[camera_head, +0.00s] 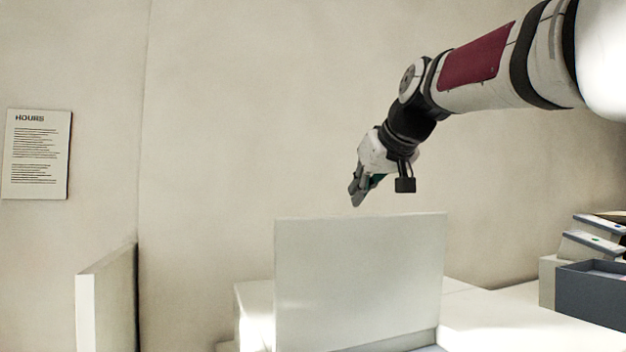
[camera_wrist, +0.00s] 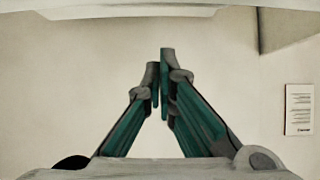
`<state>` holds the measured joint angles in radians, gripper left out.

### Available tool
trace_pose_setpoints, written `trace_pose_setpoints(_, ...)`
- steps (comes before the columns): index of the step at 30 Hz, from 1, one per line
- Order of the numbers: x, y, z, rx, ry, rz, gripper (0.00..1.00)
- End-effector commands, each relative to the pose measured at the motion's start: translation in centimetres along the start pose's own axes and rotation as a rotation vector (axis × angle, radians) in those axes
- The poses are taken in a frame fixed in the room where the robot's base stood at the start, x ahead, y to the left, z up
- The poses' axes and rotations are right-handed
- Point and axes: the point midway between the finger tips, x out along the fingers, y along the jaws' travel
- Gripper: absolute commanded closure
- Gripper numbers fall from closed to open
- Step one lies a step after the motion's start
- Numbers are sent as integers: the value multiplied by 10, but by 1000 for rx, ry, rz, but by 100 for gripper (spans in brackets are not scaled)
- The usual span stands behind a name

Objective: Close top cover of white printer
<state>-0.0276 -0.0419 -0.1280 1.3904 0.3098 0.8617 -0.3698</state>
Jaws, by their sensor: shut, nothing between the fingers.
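The top cover (camera_head: 360,275) of the white printer stands raised, close to upright, in the lower middle of the head view. Only a little of the white printer body (camera_head: 256,305) shows beside and behind it; the rest is cut off by the frame or hidden by the cover. My gripper (camera_head: 356,196) is above the cover's top edge and looks apart from it. In the wrist view my gripper (camera_wrist: 160,110) has its two fingers drawn together, with nothing between them. A pale edge crosses the top of the wrist view; I cannot tell what it belongs to.
A dark box (camera_head: 592,292) and several stacked binders (camera_head: 592,243) stand on the white surface at the right. A white upright panel (camera_head: 104,300) stands at the lower left. A printed notice (camera_head: 36,154) hangs on the wall, also seen in the wrist view (camera_wrist: 299,110).

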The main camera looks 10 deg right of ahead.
Motion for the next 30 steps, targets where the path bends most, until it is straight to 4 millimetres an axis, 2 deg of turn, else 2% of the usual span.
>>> trace_pose_setpoints(3,22,-1,1,0,-4,-1,100)
trace_pose_setpoints(8,45,-1,1,0,-1,-1,100)
trace_pose_setpoints(10,34,-1,9,0,1,-1,100)
trace_pose_setpoints(18,19,0,28,0,0,0,100)
trace_pose_setpoints(30,18,0,32,0,0,0,100)
